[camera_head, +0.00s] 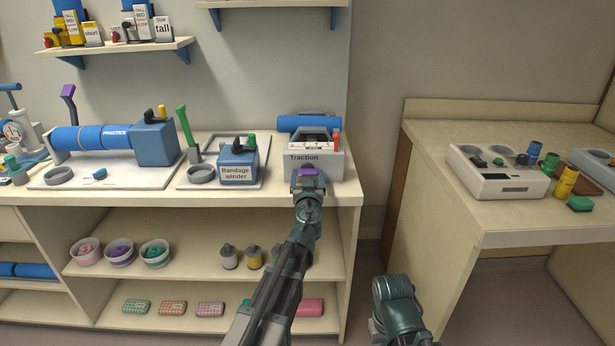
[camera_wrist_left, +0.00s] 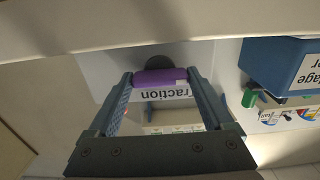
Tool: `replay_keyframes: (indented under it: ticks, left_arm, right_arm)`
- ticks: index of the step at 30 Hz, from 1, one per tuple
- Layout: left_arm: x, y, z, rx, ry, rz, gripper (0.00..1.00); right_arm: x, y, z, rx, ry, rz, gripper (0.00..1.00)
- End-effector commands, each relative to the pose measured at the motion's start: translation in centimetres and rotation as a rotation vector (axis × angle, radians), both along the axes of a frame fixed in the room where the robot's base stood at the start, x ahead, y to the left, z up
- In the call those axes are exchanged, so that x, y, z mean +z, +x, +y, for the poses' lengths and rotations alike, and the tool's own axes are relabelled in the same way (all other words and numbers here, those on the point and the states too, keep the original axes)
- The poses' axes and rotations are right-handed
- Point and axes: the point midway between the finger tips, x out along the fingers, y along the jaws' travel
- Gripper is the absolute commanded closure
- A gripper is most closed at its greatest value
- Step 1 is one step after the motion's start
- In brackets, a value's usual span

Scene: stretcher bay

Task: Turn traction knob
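The traction unit (camera_head: 330,166) is a white box labelled "Traction" with a blue roll on top, at the right end of the bench. Its purple knob (camera_head: 307,172) is on the front face, its bar lying level. My left gripper (camera_head: 308,178) is at the knob. In the left wrist view the purple knob (camera_wrist_left: 160,77) fills the gap between the two fingertips, one finger at each end, with both seeming to touch it. The knob's dark round base (camera_wrist_left: 160,62) shows behind it. Of my right arm only a teal link shows at the bottom; its gripper is out of view.
A blue bandage winder (camera_head: 238,165) stands left of the traction unit, with a blue practice roll (camera_head: 92,138) further left. Shelves below hold bowls, bottles and small packs. A side table (camera_head: 440,143) at right carries a white device (camera_head: 497,178). A floor gap separates bench and table.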

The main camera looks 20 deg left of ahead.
Motion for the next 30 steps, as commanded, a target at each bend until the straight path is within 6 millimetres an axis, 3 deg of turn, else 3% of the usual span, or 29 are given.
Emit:
replay_keyframes:
  ticks: [1,3,4,14,30]
  left_arm:
    - [0.0,-0.01,0.01,0.0,0.0,0.0,0.58]
    - [0.0,-0.01,0.01,0.0,0.0,0.0,0.7]
    - [0.0,-0.01,0.01,0.0,0.0,0.0,0.71]
    - [0.0,-0.03,0.0,0.0,0.07,0.02,0.71]
    - [-0.01,-0.04,-0.01,0.0,0.521,0.15,0.71]
  right_arm:
    - [0.0,0.0,0.0,0.0,0.0,0.0,1.0]
    - [0.0,0.0,0.0,0.0,0.0,0.0,1.0]
    - [0.0,0.0,0.0,0.0,0.0,0.0,1.0]
    - [0.0,0.0,0.0,0.0,0.0,0.0,1.0]
    - [-0.01,0.0,0.0,0.0,0.0,0.0,1.0]
